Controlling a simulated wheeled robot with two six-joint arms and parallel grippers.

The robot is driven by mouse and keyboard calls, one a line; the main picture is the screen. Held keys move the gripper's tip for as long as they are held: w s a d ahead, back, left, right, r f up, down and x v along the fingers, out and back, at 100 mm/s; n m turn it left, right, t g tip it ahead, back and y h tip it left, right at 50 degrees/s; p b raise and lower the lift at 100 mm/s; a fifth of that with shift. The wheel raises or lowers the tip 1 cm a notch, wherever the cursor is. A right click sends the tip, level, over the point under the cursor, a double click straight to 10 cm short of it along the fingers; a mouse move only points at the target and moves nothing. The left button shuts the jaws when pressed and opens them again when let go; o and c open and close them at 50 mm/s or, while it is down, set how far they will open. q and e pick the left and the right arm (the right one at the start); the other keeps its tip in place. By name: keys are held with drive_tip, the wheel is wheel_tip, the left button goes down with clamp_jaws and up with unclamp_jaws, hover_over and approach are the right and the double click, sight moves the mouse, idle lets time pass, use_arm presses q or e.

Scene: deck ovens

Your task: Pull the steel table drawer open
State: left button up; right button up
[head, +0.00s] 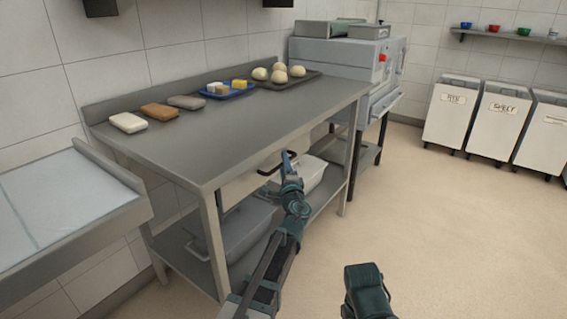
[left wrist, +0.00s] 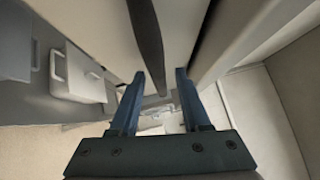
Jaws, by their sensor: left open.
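The steel table (head: 215,130) stands along the wall in the head view. Its drawer (head: 241,185) sits under the table top and looks shut, its front about in line with the table edge. A dark bar handle (head: 268,170) is on the drawer front; it also shows in the left wrist view (left wrist: 146,40). My left gripper (head: 287,156) is at the handle. In the left wrist view its fingers (left wrist: 158,82) are apart, with the bar running into the space between them. Contact cannot be told.
On the table top are wrapped blocks (head: 158,111), a blue tray (head: 246,92) and a dark tray of dough balls (head: 312,76). Bins (head: 246,228) stand on the lower shelf. A grey oven (head: 330,54) is beyond.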

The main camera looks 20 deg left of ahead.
use_arm(q)
drive_tip(key=shift+w+a, duration=0.15)
drive_tip(key=shift+w, duration=0.1)
drive_tip(key=shift+c, duration=0.4)
clamp_jaws()
idle(0.9)
